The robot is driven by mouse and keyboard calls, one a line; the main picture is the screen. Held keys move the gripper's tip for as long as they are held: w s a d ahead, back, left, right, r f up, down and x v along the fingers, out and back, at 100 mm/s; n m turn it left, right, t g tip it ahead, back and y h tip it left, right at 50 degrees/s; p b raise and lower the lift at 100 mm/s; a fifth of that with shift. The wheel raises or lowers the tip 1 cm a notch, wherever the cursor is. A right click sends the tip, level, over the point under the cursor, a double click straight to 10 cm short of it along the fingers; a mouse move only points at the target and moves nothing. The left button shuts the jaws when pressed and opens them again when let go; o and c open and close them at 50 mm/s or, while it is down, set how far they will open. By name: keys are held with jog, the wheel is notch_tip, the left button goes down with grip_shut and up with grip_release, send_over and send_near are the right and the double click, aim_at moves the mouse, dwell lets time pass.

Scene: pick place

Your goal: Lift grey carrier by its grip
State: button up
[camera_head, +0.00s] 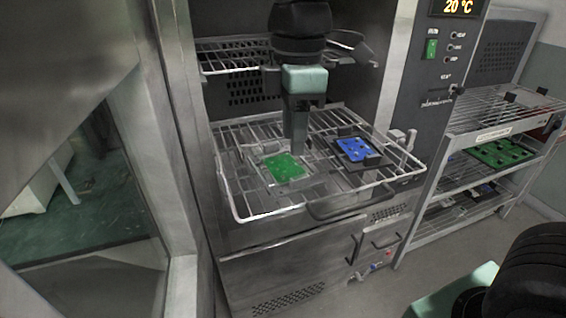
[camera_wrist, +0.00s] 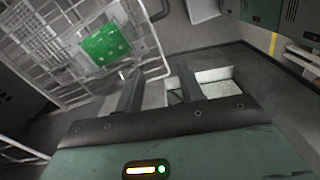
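A green board (camera_head: 284,166) lies on a flat grey carrier (camera_head: 292,183) on the wire shelf. The carrier's edges are hard to tell from the wires, and I cannot make out its grip clearly. The green board also shows at the upper left of the wrist view (camera_wrist: 105,45). My gripper (camera_head: 297,150) points down just behind and right of the green board in the head view. In the wrist view my gripper (camera_wrist: 160,72) has its two fingers apart with nothing held between them. The fingers appear clear of the carrier.
A blue board (camera_head: 354,149) on a dark carrier (camera_head: 374,162) lies to the right on the same wire shelf (camera_head: 240,205), which sticks out of a steel chamber. An upper rack (camera_head: 222,62) is above. A shelf cart (camera_head: 470,122) with boards stands at the right.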

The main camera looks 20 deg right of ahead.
jog(key=w+d+r+n, duration=0.3)
jog(key=w+r, duration=0.1)
jog(key=r, duration=0.1)
jog(key=p, duration=0.3)
send_over(300, 177)
jog(key=f, duration=1.2)
jog(key=shift+s+a+f, duration=0.1)
jog(key=shift+s, duration=0.15)
jog(key=shift+w+f+p, duration=0.15)
jog(key=shift+f+p, duration=0.15)
jog(key=shift+f, duration=1)
jog(key=shift+w+f+p, duration=0.1)
jog(key=shift+f+p, duration=0.15)
jog(key=shift+f, duration=1.05)
grip_shut()
